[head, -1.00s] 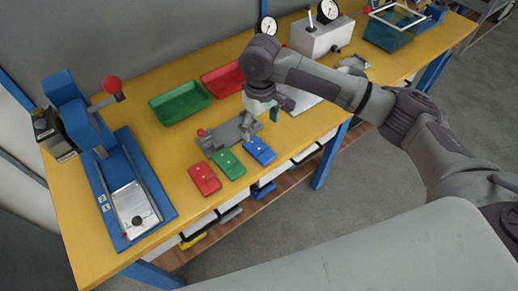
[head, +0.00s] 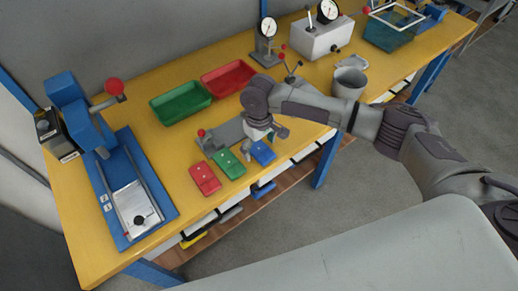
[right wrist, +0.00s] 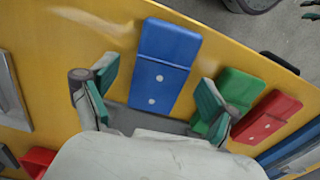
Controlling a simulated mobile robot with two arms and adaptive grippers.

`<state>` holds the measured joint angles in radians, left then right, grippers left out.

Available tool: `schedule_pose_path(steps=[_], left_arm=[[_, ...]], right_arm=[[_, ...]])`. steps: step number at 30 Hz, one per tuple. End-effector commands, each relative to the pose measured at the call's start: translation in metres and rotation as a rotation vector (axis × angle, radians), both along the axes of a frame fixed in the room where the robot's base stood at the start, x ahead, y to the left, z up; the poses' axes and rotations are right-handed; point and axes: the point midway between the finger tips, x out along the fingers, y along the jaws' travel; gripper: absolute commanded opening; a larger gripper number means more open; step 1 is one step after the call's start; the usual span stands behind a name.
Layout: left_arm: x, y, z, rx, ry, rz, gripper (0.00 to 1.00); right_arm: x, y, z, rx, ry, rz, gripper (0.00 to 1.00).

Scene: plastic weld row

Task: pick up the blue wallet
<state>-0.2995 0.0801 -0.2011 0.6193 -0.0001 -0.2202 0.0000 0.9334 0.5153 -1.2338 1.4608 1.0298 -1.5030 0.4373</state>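The blue wallet (head: 263,153) lies flat on the yellow table near its front edge, to the right of a green wallet (head: 229,164) and a red wallet (head: 205,179). My right gripper (head: 261,141) is low over the back end of the blue wallet and partly hides it. In the right wrist view the gripper (right wrist: 157,84) is open, with one green-padded finger on each side of the blue wallet (right wrist: 168,55). Neither finger visibly touches it. The green wallet (right wrist: 236,92) is close to the right finger. My left gripper is not in view.
A grey fixture (head: 222,138) with a red knob stands just behind the wallets. Green (head: 181,103) and red (head: 228,78) trays sit farther back. A blue press (head: 130,192) stands at the left, and a grey cup (head: 349,83) at the right.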

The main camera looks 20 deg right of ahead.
Motion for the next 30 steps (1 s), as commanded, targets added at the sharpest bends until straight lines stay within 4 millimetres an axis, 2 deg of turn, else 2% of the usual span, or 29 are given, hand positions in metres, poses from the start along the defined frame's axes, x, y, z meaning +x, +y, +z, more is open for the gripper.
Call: schedule_pose_path(steps=[1,9,12,23,26,30], left_arm=[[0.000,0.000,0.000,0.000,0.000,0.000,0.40],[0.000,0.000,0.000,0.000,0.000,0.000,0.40],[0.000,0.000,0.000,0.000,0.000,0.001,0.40],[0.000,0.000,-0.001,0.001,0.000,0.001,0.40],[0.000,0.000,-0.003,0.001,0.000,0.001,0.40],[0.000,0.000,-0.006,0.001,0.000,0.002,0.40]], right_arm=[[0.000,0.000,0.000,0.000,0.000,0.000,0.81],[0.000,0.000,0.001,0.000,0.000,0.000,0.36],[0.000,0.000,0.001,0.000,0.000,0.000,0.23],[0.001,0.000,0.008,0.001,-0.002,-0.001,0.23],[0.001,0.000,0.019,0.001,-0.003,0.000,0.23],[0.000,-0.003,0.044,0.001,-0.003,-0.001,0.23]])
